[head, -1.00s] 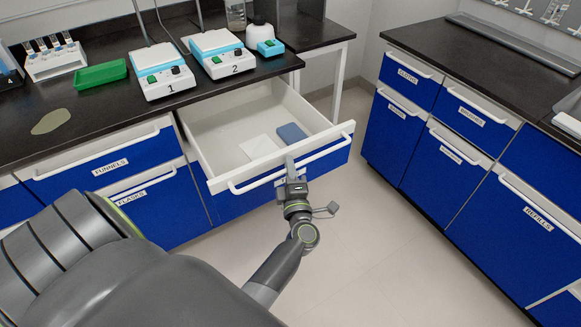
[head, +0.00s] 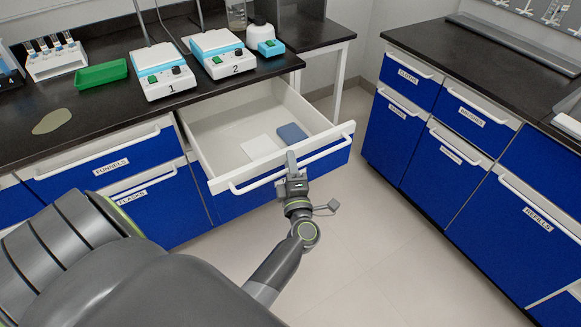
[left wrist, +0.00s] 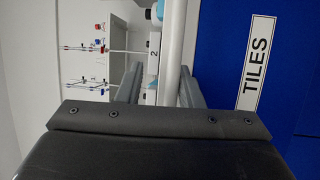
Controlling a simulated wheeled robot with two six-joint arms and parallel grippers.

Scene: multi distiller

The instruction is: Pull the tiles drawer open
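The tiles drawer (head: 262,176) stands well out from the bench, with its white inside showing. A white tile (head: 259,147) and a blue-grey tile (head: 291,133) lie in it. Its white bar handle (head: 325,151) runs along the blue front; the handle (left wrist: 172,60) and the TILES label also show in the left wrist view. My left gripper (head: 291,162) is at the middle of this handle. In the left wrist view its fingers (left wrist: 160,92) are spread wider than the bar, which lies between them, nearer the right finger. My right gripper is not in view.
Closed funnels (head: 110,168) and flasks (head: 130,196) compartments lie to the left. Blue cabinets (head: 455,150) with a black top stand at the right. Two numbered hotplates (head: 162,72) stand on the bench above the drawer. The floor (head: 365,235) between is clear.

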